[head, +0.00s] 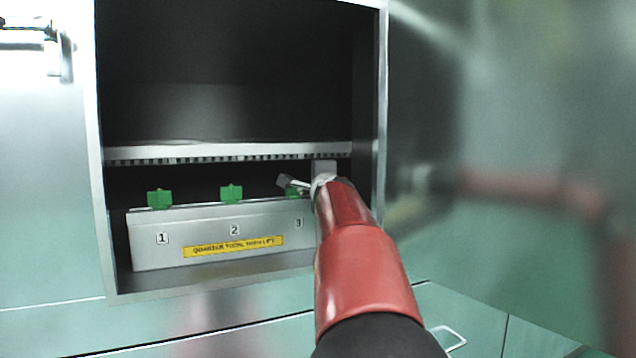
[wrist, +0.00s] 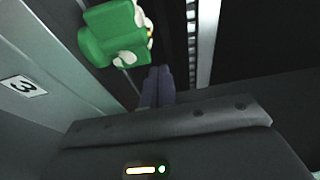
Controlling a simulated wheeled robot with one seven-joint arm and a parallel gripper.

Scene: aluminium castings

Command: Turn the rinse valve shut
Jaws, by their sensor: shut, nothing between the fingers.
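Three green valve handles sit in a row on a light metal box in the open cabinet: one above number 1 (head: 159,198), one above number 2 (head: 231,193) and one above number 3 (head: 293,193). Nothing legible names the rinse valve. My gripper (head: 286,182) is at handle 3 and partly hides it. In the wrist view, my shut, empty fingers (wrist: 159,86) are just beside a chunky green handle (wrist: 112,36) with pale parts at its edge. I cannot tell whether they touch.
The metal box (head: 150,255) carries a yellow label (head: 233,246), blurred. A slotted shelf edge (head: 230,155) runs close above the handles. The cabinet's right wall (head: 368,130) is near my arm. The upper compartment looks empty.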

